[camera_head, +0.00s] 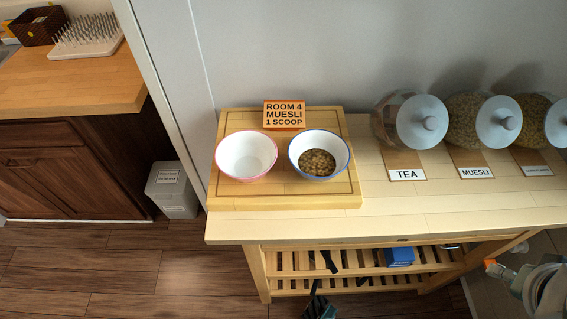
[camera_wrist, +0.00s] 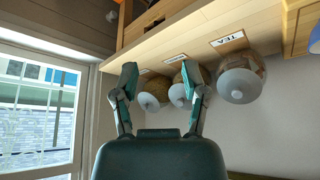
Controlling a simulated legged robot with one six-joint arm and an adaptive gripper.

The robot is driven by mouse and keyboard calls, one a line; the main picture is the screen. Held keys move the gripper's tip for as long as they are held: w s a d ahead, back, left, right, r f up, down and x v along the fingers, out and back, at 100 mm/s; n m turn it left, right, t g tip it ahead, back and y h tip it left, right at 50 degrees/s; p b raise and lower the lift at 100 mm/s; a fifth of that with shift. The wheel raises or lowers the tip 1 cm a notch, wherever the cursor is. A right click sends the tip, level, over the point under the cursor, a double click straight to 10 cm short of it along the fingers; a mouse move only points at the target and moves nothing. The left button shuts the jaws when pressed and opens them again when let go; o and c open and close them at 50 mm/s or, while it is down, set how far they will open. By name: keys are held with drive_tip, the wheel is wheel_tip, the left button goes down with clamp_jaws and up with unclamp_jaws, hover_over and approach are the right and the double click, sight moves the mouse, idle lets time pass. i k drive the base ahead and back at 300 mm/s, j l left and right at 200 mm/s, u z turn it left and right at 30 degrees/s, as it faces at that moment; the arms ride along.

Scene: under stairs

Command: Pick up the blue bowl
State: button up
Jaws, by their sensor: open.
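The blue bowl (camera_head: 320,141) is white inside with a blue rim and holds brown muesli. It stands upright on a wooden board (camera_head: 285,197) on the table, to the right of a white bowl with a pink rim (camera_head: 246,153). My gripper (camera_wrist: 160,74) is open and empty in the wrist view, its two dark green fingers apart. In the head view, a dark part of it seems to show low in front of the table, below and apart from the bowl. A bluish-white edge at the wrist view's right border is too cropped to identify.
Tea (camera_head: 409,121), muesli (camera_head: 482,120) and another jar (camera_head: 540,120) stand on the table (camera_head: 420,216) to the right. An orange sign (camera_head: 284,114) stands behind the bowls. A slatted shelf below holds a blue box (camera_head: 399,257). A bin (camera_head: 171,189) stands left.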

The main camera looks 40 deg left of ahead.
sight(317, 155)
drive_tip(key=u, duration=1.6)
drive_tip(key=j+z, duration=0.5)
drive_tip(key=j, duration=0.4)
drive_tip(key=j+z, duration=0.45)
drive_tip(key=j, duration=0.5)
drive_tip(key=k, duration=0.05)
